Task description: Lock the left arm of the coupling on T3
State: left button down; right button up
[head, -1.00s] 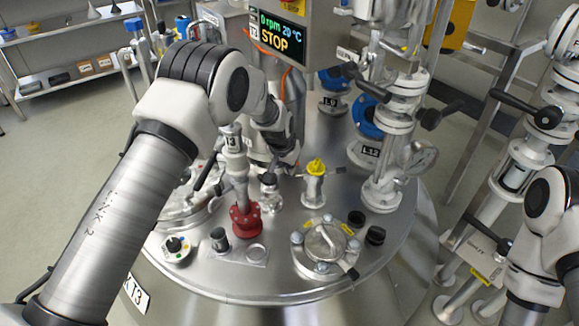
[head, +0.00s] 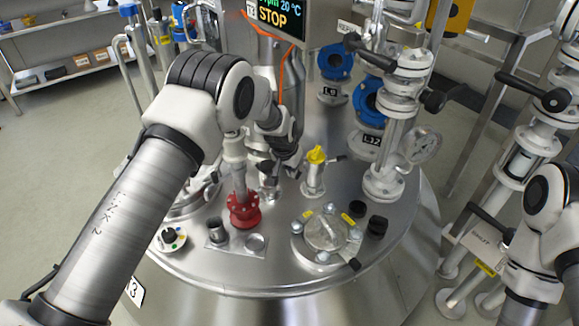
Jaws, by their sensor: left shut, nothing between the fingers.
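The T3 pipe stub (head: 238,182) stands upright on a red flange (head: 243,212) on the steel vessel lid (head: 285,275). My left gripper (head: 285,160) is shut and empty, pointing down just right of and apart from the stub, above the lid. My right arm shows at the right edge, but its gripper is out of view.
A yellow-capped fitting (head: 315,172) stands right of my left gripper. A round bolted cover (head: 327,238) lies at the lid's front. Valve piping with a gauge (head: 422,145) rises on the right. A STOP display (head: 275,18) hangs behind.

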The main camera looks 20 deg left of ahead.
pick_arm(q)
notch_tip(320, 180, up, 7)
jog(key=a+p, duration=0.1)
jog(key=p, duration=0.5)
jog(key=shift+s+p, duration=0.3)
